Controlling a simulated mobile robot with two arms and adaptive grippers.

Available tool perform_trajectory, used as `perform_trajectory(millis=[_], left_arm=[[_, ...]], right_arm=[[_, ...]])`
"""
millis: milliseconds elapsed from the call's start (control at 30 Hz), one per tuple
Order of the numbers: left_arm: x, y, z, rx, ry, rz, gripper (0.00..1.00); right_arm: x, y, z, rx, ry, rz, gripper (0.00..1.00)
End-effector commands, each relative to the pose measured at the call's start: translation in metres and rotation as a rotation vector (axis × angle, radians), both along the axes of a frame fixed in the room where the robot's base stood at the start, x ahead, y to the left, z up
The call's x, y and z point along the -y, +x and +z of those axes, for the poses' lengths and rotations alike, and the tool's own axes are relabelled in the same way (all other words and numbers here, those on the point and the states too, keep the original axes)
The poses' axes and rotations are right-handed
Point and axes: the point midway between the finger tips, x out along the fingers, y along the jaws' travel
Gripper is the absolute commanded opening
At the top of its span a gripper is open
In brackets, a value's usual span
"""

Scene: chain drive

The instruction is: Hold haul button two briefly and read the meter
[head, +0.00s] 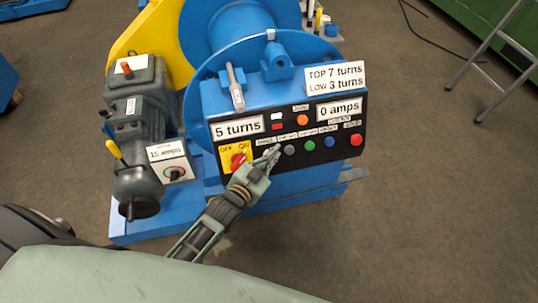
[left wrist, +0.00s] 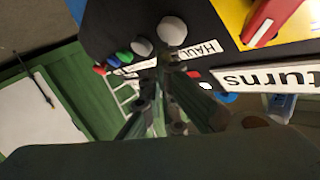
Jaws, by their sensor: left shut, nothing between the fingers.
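The black control panel (head: 262,112) on the blue machine carries a row of buttons. A grey button (head: 290,149) is just right of my left gripper (head: 273,154), which is shut and empty at the panel face. In the left wrist view, two pale round buttons (left wrist: 172,30) (left wrist: 142,47) stand side by side near a HAUL label (left wrist: 203,51). The shut fingertips (left wrist: 162,70) are close to them; I cannot tell whether they touch. My right gripper is out of view.
Left of the gripper is a red OFF/ON switch (head: 238,160) on yellow. Green (head: 309,145), blue (head: 330,141) and red (head: 356,140) buttons are to the right. One sign (head: 237,127) reads "5 turns"; another (head: 335,78) reads "TOP 7 turns, LOW 3 turns".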

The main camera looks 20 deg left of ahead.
Motion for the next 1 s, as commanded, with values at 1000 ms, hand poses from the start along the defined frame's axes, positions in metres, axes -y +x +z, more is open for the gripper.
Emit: perform_trajectory(millis=[1000], left_arm=[[-0.0050, 0.0079, -0.0049, 0.000, 0.000, 0.000, 0.00]], right_arm=[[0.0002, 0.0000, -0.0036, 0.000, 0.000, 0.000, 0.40]])
